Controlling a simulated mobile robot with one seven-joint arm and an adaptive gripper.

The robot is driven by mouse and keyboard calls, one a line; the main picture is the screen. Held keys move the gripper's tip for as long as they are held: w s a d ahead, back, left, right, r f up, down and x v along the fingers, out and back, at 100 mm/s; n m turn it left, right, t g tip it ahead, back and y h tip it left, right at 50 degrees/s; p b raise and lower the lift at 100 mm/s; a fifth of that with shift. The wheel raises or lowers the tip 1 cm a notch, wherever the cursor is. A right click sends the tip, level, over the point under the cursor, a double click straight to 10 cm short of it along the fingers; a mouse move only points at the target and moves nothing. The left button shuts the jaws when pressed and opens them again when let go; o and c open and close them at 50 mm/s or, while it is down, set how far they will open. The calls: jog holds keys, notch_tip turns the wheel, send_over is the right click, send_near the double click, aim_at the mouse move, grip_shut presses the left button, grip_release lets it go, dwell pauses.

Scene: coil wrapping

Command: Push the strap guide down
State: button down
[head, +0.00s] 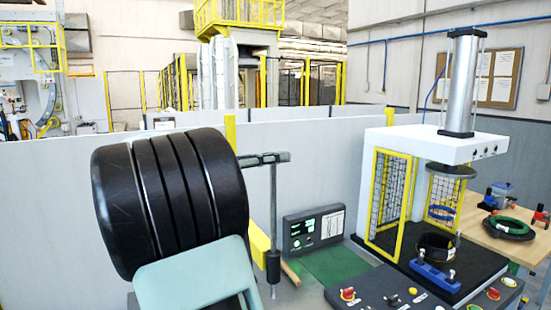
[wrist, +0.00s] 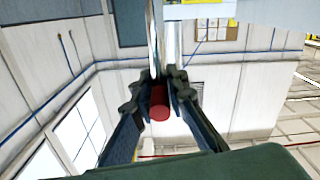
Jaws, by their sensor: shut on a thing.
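In the wrist view, my gripper (wrist: 159,84) has both dark fingers closed in on a red cylindrical grip (wrist: 159,103). A shiny upright metal rod (wrist: 155,38) runs up the picture behind it. The strap guide is not clearly recognisable; I cannot tell whether the red grip belongs to it. In the head view, a grey post (head: 273,212) with a dark crossbar (head: 263,159) stands left of centre. My gripper and the red grip do not show in the head view.
A large black grooved cylinder (head: 178,200) fills the left front and hides what lies behind it. A press (head: 440,145) with yellow mesh guards stands at right. A control panel (head: 385,292) lies before it; a display box (head: 314,228) stands at centre.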

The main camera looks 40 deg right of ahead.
aim_at(275, 252)
jog(key=shift+f, duration=0.1)
notch_tip(275, 252, down, 22)
jog(key=b, duration=2.5)
jog(key=shift+f+b, duration=0.15)
jog(key=shift+b, duration=0.2)
jog(key=shift+f, duration=0.1)
jog(key=c, duration=2.1)
grip_release()
jog(key=shift+o, duration=0.8)
jog(key=v, duration=1.2)
